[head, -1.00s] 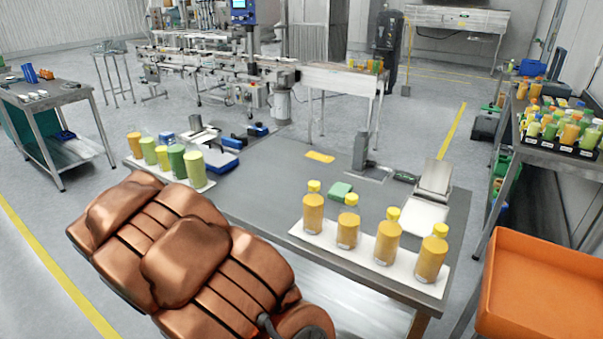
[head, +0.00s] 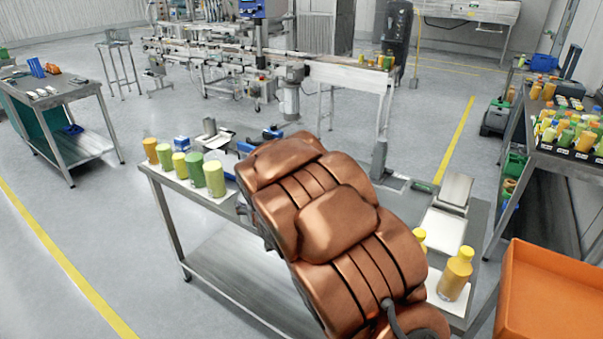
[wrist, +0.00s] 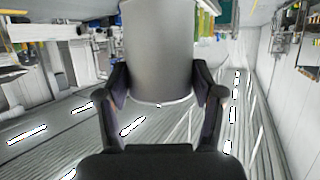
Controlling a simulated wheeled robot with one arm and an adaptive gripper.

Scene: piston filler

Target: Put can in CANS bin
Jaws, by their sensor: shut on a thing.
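My gripper (wrist: 162,92) is shut on a plain grey can (wrist: 160,50) in the wrist view, one finger on each side of it. The can's lower rim shows between the fingers, and its top runs out of the picture. The can is held clear, with striped floor or surface far behind it. In the head view my copper-coloured arm hides the gripper and the can. No bin with a readable CANS label shows; an open orange bin (head: 555,300) stands at the lower right of the head view.
The work table (head: 225,255) carries several yellow and green containers (head: 196,170) at its left end and yellow-capped bottles (head: 456,275) at its right end. A side table (head: 60,110) stands far left. A rack of bottles (head: 570,135) is at the right. Floor at the left is clear.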

